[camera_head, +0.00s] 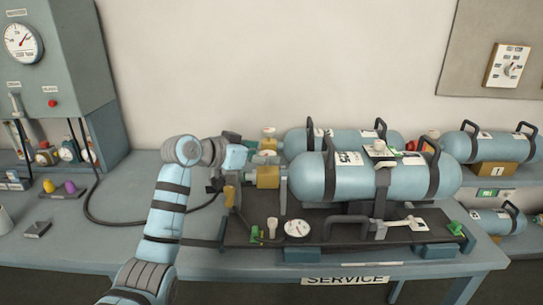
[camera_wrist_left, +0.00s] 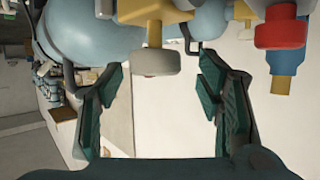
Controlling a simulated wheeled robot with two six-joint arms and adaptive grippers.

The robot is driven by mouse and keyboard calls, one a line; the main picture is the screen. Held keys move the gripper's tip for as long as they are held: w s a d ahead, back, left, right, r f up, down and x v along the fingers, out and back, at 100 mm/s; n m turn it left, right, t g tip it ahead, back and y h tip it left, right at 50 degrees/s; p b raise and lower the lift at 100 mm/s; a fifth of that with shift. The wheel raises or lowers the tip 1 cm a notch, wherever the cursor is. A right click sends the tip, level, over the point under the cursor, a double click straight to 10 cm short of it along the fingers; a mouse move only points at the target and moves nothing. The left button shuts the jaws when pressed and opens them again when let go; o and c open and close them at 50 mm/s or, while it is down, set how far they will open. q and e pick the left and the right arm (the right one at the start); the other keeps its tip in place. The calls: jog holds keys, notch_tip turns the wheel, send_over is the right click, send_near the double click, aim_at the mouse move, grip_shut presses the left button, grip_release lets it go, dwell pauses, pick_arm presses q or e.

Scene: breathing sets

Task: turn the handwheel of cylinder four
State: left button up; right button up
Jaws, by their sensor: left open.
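My left gripper (camera_head: 236,150) is at the valve end of the two large light-blue cylinders, the front one (camera_head: 375,178) and the rear one (camera_head: 300,140). In the left wrist view the left gripper (camera_wrist_left: 160,80) is open, with its dark green fingers apart. A pale grey handwheel (camera_wrist_left: 154,62) on a yellow valve body (camera_wrist_left: 155,30) shows between and just beyond the fingertips; contact cannot be told. In the head view a pale-topped brass valve (camera_head: 268,142) stands beyond the gripper, and another brass fitting (camera_head: 268,177) sits at the front cylinder. I cannot read which cylinder is number four. My right gripper is out of view.
A red handwheel (camera_wrist_left: 282,32) is right of the fingers. The service bench (camera_head: 400,268) carries a dark tray with a gauge (camera_head: 297,228). A black hose (camera_head: 105,220) runs left to a gauge cabinet (camera_head: 60,80). More cylinders (camera_head: 490,147) lie at right.

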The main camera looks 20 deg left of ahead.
pick_arm(q)
jog(key=shift+x, duration=0.85)
jog(key=shift+w+d, duration=0.3)
jog(key=shift+d, duration=0.05)
jog(key=shift+s, duration=0.1)
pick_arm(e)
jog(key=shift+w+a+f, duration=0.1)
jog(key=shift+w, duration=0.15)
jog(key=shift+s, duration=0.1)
pick_arm(q)
jog(key=shift+a, duration=0.1)
jog(key=shift+c, duration=1.1)
jog(key=c, duration=1)
jog(key=shift+o, duration=0.3)
jog(key=shift+d, duration=0.25)
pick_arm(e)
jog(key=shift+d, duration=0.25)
